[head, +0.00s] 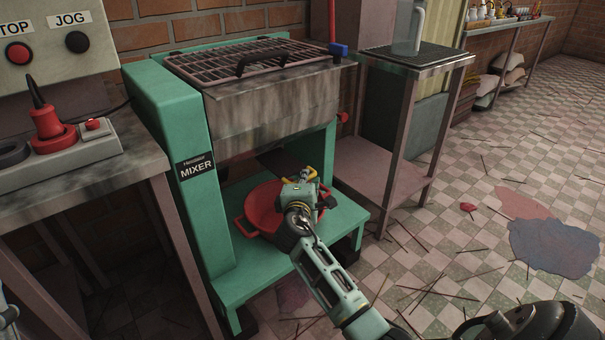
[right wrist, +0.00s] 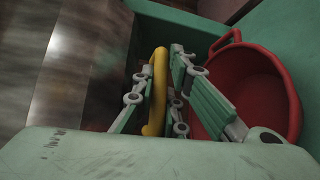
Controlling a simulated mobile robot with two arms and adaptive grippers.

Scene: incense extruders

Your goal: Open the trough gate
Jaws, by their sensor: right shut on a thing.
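The mixer (head: 195,200) is a green frame with a grey metal trough (head: 280,105) under a wire grate. A dark plate (head: 275,158), apparently the trough gate, shows below the trough, partly hidden by my right gripper (head: 308,180). A yellow handle (right wrist: 158,85) stands between my right fingers in the right wrist view, and the gripper is shut on it. How far the gate is open cannot be told. Only a sliver of what seems to be my left gripper shows at the left edge of the head view.
A red tub (head: 262,208) sits on the mixer's green base shelf (head: 255,268), below and close to my right gripper. A control table (head: 75,180) stands at left, a metal stand (head: 400,150) at right. Thin sticks and stains lie on the tiled floor.

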